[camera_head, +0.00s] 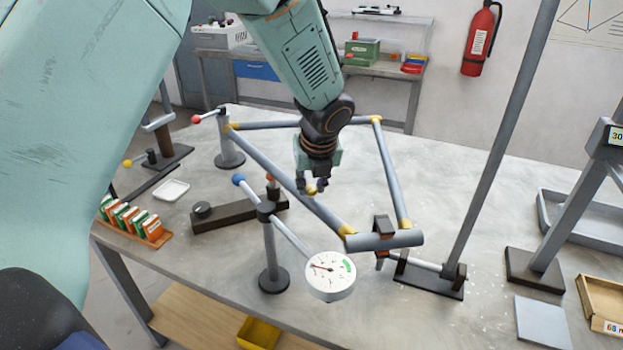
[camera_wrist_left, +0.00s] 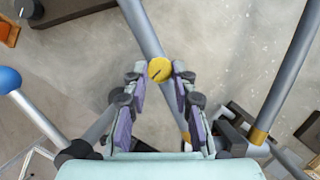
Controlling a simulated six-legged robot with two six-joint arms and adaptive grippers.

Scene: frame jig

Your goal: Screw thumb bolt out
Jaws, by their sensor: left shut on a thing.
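The thumb bolt shows a round yellow head with a dark line across it in the left wrist view (camera_wrist_left: 160,69), between the fingertips. Behind it runs a grey frame tube (camera_wrist_left: 143,28). In the head view, the yellow thumb bolt (camera_head: 311,190) is partly hidden by my left gripper (camera_head: 314,184), which reaches down from above beside the near-left tube of the frame (camera_head: 280,175). The left gripper is shut on the thumb bolt. How far the bolt sits in the tube cannot be told. My right gripper is not in view.
A dial gauge (camera_head: 330,276) and a stand with a blue ball (camera_head: 238,179) are in front of the frame. A clamp (camera_head: 383,238) holds the frame's near corner. A rack of small boxes (camera_head: 132,222) stands at left, trays (camera_head: 590,225) at right.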

